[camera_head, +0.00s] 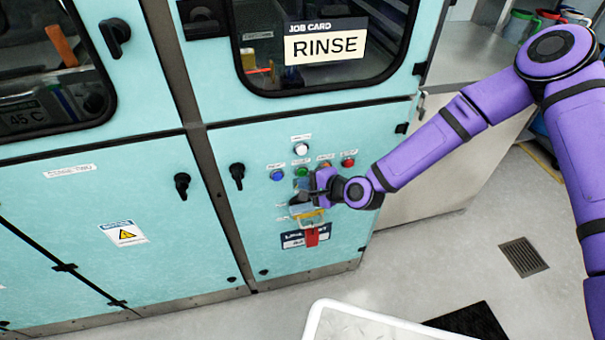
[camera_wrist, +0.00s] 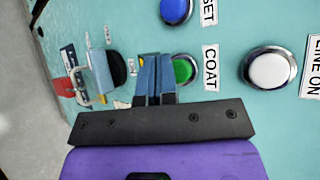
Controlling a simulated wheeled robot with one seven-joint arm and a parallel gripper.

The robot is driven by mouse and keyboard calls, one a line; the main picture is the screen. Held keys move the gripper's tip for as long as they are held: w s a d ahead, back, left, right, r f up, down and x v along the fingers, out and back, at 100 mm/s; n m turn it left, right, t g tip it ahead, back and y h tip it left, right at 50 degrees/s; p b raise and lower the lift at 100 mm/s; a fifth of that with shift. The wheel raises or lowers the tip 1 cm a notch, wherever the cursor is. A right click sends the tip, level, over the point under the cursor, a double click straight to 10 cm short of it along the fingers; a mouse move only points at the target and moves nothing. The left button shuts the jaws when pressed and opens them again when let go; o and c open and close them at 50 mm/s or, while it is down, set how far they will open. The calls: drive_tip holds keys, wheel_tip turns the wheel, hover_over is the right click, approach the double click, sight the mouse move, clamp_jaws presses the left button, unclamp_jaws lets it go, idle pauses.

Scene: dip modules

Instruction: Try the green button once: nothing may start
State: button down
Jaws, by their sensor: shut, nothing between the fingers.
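The green button (camera_head: 302,172) is on the teal cabinet's lower panel. In the wrist view the green button (camera_wrist: 184,70) shows beside a label reading COAT, partly covered by my fingers. My gripper (camera_head: 312,190) is at the panel just below the green button. Its two fingers (camera_wrist: 155,75) are together and hold nothing. Whether they touch the panel or the button's rim, I cannot tell.
A blue button (camera_head: 277,175), a white button (camera_head: 301,148) labelled LINE ON in the wrist view (camera_wrist: 269,68), and a red button (camera_head: 348,162) surround the green one. A card above reads RINSE (camera_head: 325,46). A white-rimmed bin (camera_head: 318,318) stands in front.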

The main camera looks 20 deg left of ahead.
idle(0.3)
drive_tip(key=shift+s+d, duration=0.45)
drive_tip(key=shift+s, duration=0.3)
drive_tip(key=shift+s+d, duration=0.45)
drive_tip(key=shift+s, duration=0.25)
drive_tip(key=shift+s+d, duration=0.45)
drive_tip(key=shift+s, duration=0.3)
drive_tip(key=w+d+r+n+h, duration=0.2)
drive_tip(key=d+r+n+h, duration=0.1)
drive_tip(key=d+r, duration=0.55)
drive_tip(key=w+d+r+n+t+h, duration=0.1)
drive_tip(key=w+d+r+n+h, duration=0.15)
drive_tip(key=d+r, duration=0.6)
drive_tip(key=w+d+r+n+h, duration=0.2)
drive_tip(key=d+r+h, duration=0.2)
drive_tip(key=d+r, duration=0.45)
drive_tip(key=s+d+r+h, duration=0.3)
drive_tip(key=s+d+r, duration=0.6)
drive_tip(key=d+r, duration=0.3)
drive_tip(key=s+d+r, duration=0.2)
drive_tip(key=s+d, duration=0.1)
drive_tip(key=s, duration=0.4)
drive_tip(key=s+d+r, duration=0.3)
drive_tip(key=s, duration=0.4)
drive_tip(key=shift+s+r, duration=0.15)
drive_tip(key=shift+r, duration=0.1)
